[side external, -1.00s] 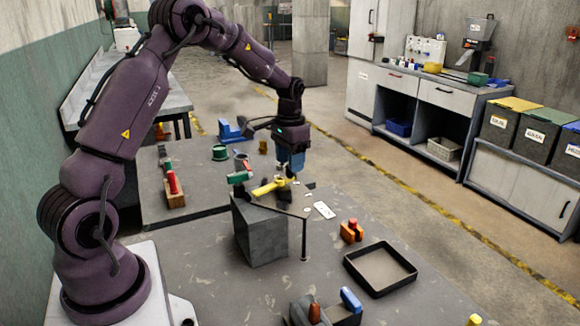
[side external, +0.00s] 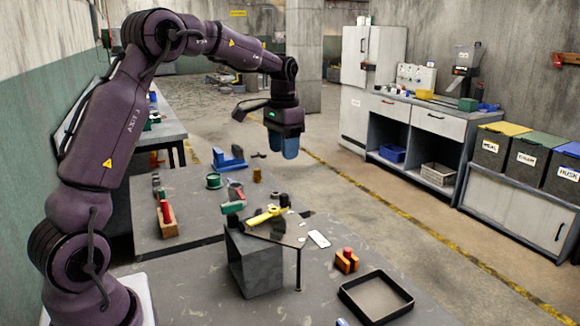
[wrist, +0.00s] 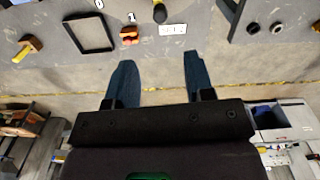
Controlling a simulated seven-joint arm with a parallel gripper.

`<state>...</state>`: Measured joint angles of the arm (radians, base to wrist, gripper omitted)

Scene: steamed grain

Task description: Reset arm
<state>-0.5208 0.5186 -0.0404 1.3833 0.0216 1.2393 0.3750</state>
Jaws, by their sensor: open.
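My gripper (side external: 284,150) is raised in the air above and behind the worktable, clear of everything. Its two blue fingers point down and hold nothing. In the wrist view my gripper (wrist: 158,62) shows its fingers spread apart, with only table edge and floor between them. A yellow tool (side external: 265,216) lies on the dark plate at the top of a grey block (side external: 255,268), below and left of my gripper and apart from it.
An orange block (side external: 346,262), a white card (side external: 318,239) and a black tray (side external: 350,301) sit on the table. Green and blue items stand at the back left. Labelled bins (side external: 490,151) and a cabinet (side external: 437,122) are at the right. The air around my gripper is free.

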